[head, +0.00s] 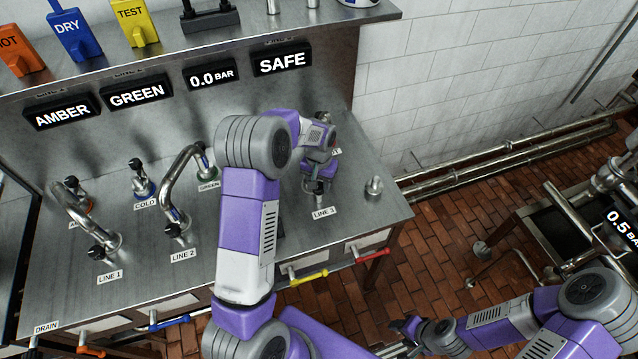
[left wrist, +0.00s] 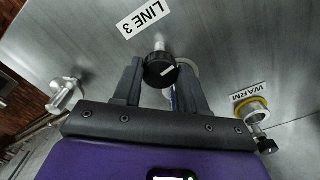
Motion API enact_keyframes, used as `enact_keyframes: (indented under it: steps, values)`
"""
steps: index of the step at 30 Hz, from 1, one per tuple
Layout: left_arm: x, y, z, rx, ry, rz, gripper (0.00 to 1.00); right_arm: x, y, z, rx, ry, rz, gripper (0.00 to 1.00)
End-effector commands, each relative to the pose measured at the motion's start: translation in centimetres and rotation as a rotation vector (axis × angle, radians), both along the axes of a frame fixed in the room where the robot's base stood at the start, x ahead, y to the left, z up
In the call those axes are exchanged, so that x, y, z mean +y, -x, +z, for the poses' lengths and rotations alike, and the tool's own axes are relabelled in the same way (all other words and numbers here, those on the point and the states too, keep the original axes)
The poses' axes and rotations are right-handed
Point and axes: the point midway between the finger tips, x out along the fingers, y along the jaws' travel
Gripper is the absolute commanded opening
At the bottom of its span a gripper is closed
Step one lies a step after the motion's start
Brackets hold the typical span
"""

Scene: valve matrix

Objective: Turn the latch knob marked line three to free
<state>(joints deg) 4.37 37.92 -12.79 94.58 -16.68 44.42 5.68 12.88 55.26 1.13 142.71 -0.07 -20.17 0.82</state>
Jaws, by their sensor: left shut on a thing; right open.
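The line three latch knob (left wrist: 160,70) is black with a white pointer mark, next to the LINE 3 label (left wrist: 143,18) in the left wrist view. My left gripper (left wrist: 160,82) has its two dark fingers on either side of this knob and is shut on it. In the head view my left gripper (head: 318,178) is over the LINE 3 spot, and the LINE 3 label (head: 324,213) shows just below it; the knob is mostly hidden there. My right gripper (head: 408,330) is low at the bottom right, open and empty, away from the bench.
On the steel bench (head: 260,245), curved pipes stand at LINE 1 (head: 109,279) and LINE 2 (head: 183,255). A WARM port (left wrist: 250,108) is beside my left gripper. A short metal post (head: 374,187) stands right of LINE 3.

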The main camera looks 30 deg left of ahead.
Motion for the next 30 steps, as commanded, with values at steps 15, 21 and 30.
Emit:
enact_keyframes:
  steps: [15,21,30]
  values:
    - [0.0,-0.1,0.1,-0.002,0.0,0.483,0.11,0.0,0.0,-0.2,0.0,0.0,0.0,0.52]
    - [0.0,-0.1,0.1,-0.003,-0.002,0.672,0.11,0.0,0.0,0.2,0.0,0.0,0.0,0.52]
    - [0.0,0.0,0.2,-0.003,-0.001,0.957,0.11,0.0,0.0,1.0,0.0,0.0,0.0,0.52]
